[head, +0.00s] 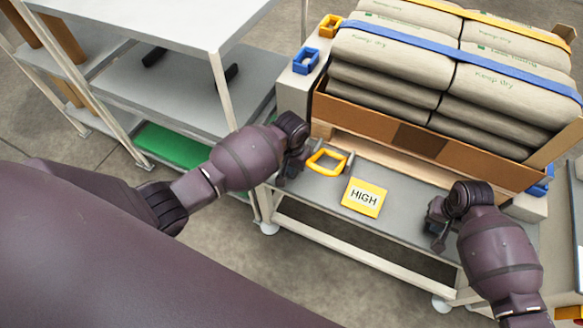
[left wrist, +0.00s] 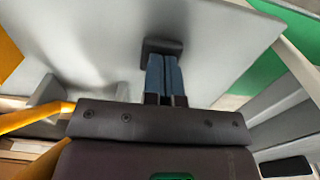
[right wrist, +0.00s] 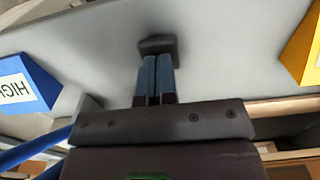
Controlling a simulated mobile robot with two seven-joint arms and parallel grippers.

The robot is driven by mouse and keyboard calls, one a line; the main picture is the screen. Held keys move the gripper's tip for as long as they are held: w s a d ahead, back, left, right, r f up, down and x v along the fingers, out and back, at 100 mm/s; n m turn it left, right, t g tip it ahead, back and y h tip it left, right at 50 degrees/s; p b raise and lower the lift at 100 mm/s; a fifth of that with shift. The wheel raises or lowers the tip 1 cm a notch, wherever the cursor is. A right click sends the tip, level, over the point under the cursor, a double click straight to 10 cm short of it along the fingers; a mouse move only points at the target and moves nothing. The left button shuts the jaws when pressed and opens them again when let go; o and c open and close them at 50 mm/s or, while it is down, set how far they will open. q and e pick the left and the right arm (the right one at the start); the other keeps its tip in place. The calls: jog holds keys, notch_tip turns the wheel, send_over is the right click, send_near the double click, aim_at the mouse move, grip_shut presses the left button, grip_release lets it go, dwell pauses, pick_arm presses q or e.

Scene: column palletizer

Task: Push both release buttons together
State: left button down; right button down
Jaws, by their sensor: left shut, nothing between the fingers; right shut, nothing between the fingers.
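My left gripper (head: 284,178) is shut, at the left end of the grey cart top (head: 400,185), left of a yellow handle (head: 326,161). In the left wrist view its blue fingers (left wrist: 165,75) are together, with a dark block (left wrist: 162,46) at their tips. My right gripper (head: 437,238) is shut near the cart top's right part. In the right wrist view its fingers (right wrist: 156,75) also meet a dark block (right wrist: 157,45). I cannot tell whether these blocks are the release buttons, or whether the fingers press them. The head view shows no clear button; the arms cover those spots.
A yellow HIGH sign (head: 364,196) lies between the grippers. Behind stands a brown tray (head: 420,142) of stacked sacks (head: 400,52) with blue and yellow straps. A grey shelf rack (head: 130,25) stands at left. The right wrist view shows a blue labelled block (right wrist: 30,85) and a yellow block (right wrist: 305,45).

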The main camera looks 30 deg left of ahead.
pick_arm(q)
jog(key=shift+f, duration=0.2)
jog(key=shift+r, duration=0.3)
dwell(0.3)
